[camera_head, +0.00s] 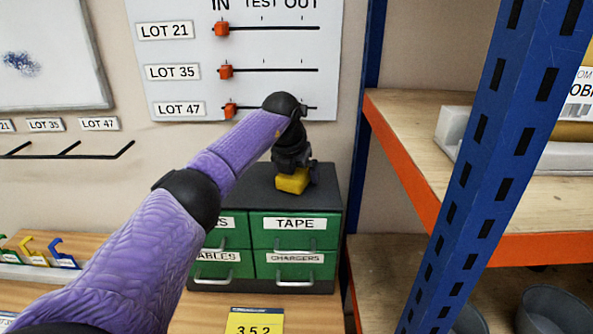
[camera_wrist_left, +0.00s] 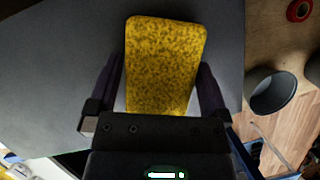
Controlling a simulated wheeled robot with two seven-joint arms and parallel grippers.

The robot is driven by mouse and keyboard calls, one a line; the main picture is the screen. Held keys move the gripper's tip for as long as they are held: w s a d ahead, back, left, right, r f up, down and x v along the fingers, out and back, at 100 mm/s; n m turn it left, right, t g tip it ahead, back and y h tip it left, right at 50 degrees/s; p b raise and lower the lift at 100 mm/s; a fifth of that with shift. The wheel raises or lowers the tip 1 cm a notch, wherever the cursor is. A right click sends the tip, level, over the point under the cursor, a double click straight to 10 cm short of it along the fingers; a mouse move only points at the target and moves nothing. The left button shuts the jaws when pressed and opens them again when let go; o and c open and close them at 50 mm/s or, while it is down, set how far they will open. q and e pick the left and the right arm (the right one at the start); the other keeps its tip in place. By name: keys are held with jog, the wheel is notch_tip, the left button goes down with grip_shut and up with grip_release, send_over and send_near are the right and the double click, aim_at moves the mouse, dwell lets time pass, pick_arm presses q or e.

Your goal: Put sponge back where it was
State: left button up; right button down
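The yellow sponge (camera_head: 293,181) is at my left gripper (camera_head: 292,172), at the top of the dark cabinet (camera_head: 262,183) with green drawers. In the left wrist view the speckled sponge (camera_wrist_left: 165,60) lies between the two fingers of my left gripper (camera_wrist_left: 163,80), which appear closed against its long sides. Its near end reaches close to the gripper body. The sponge is at or just above the grey cabinet top (camera_wrist_left: 60,60); I cannot tell whether it touches. My right gripper is in neither view.
A white board with LOT sliders (camera_head: 180,50) hangs behind the cabinet. A blue-and-orange shelf rack (camera_head: 425,200) stands close on the right. A yellow card (camera_head: 255,322) lies before the drawers. The cabinet top beside the sponge looks clear.

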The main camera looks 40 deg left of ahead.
pick_arm(q)
jog(key=shift+r, duration=0.1)
jog(key=v, duration=1.2)
jog(key=shift+w+r, duration=0.1)
dwell(0.7)
